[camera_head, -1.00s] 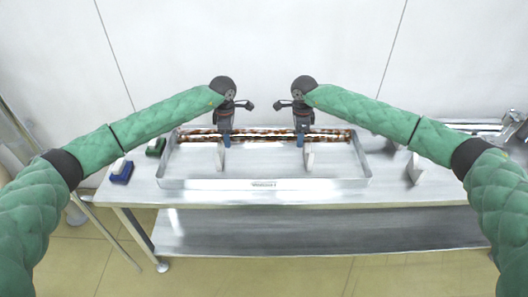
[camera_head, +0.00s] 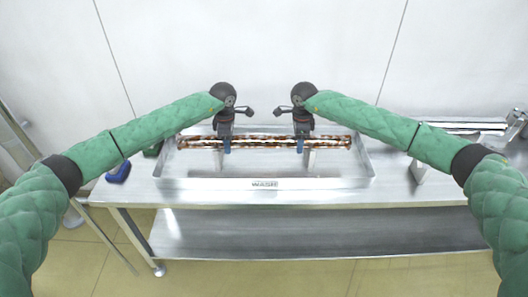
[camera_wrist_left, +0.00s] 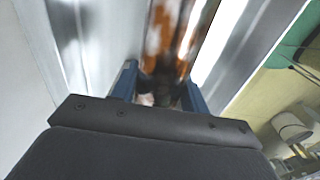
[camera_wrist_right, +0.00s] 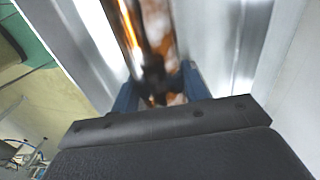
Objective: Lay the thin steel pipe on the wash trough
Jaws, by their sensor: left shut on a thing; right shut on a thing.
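A long pipe (camera_head: 265,142) with a shiny, mottled brown-and-white surface lies level across the picture, over the wash trough (camera_head: 265,184), a shallow steel tray on the table. My left gripper (camera_head: 227,148) is shut on the pipe left of its middle, and my right gripper (camera_head: 300,148) is shut on it right of its middle. The pipe also shows between the fingers in the left wrist view (camera_wrist_left: 168,35) and the right wrist view (camera_wrist_right: 152,30). Two pale upright supports stand in the trough below the grippers, the right one (camera_head: 309,160) clearer. I cannot tell whether the pipe touches them.
The steel table (camera_head: 400,193) has a lower shelf (camera_head: 320,232). A pale block (camera_head: 418,170) and shiny metal bars (camera_head: 460,126) are at the right.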

